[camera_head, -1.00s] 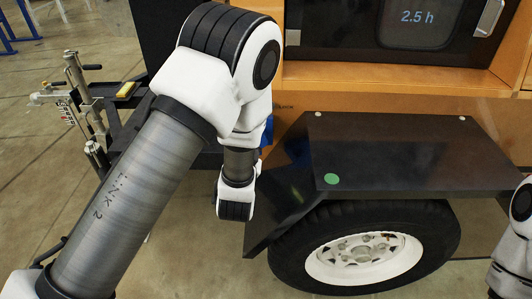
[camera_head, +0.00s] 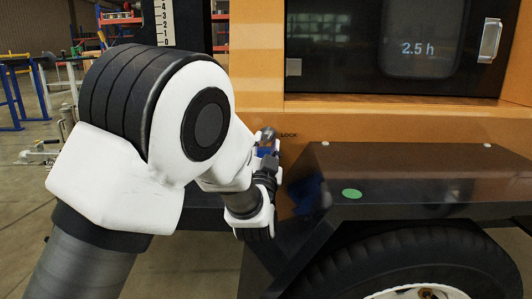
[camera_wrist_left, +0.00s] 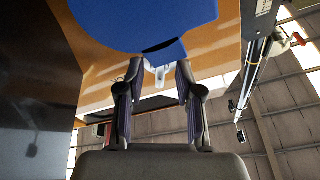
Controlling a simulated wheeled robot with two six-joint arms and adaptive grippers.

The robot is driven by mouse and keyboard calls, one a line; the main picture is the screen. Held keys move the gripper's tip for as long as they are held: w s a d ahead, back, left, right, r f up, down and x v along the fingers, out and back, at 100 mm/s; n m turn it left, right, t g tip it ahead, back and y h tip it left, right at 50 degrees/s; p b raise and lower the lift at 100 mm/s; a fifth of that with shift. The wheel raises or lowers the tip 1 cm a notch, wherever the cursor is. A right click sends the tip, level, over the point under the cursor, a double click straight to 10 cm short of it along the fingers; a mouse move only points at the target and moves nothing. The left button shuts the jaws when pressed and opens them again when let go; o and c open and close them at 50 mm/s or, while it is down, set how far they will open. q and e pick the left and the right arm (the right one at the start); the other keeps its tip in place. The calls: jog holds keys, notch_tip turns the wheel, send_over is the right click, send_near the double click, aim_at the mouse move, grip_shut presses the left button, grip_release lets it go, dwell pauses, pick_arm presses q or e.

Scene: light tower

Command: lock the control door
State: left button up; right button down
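The control door (camera_head: 390,82) is a dark glossy panel in the orange housing, with a window reading "2.5 h" and a silver handle (camera_head: 490,40); it looks closed. My left gripper (camera_head: 267,143) is just left of the label, partly hidden by my forearm. A small blue part shows there. In the left wrist view a large blue part (camera_wrist_left: 145,22) is beyond my left gripper (camera_wrist_left: 158,70). The fingers are apart, with a small pale metal piece (camera_wrist_left: 160,76) between them; contact is unclear. My right gripper is not in view.
A black fender (camera_head: 400,180) with a green dot juts out below the housing, over a wheel (camera_head: 420,262). A white scale (camera_head: 163,22) stands at the upper left. Open floor and blue stands (camera_head: 25,90) lie at the far left.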

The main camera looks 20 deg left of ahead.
pick_arm(q)
jog(key=shift+w+a+r, duration=0.1)
jog(key=shift+w+r, duration=0.05)
jog(key=shift+w, duration=0.2)
grip_shut()
jog(key=shift+r+m+p, duration=0.2)
jog(key=shift+m+p, duration=0.6)
jog(key=shift+p, duration=0.25)
jog(key=m+h+p, duration=0.1)
jog(key=m+p, duration=0.3)
jog(key=p, duration=0.1)
jog(key=m+p, duration=0.5)
jog(key=shift+s+a+r+g+h, duration=0.1)
jog(key=shift+s+r+g+h, duration=0.1)
jog(key=shift+g+h, duration=0.2)
jog(key=shift+f+m+p, duration=0.15)
jog(key=shift+m+p, duration=1.2)
jog(key=shift+m, duration=0.25)
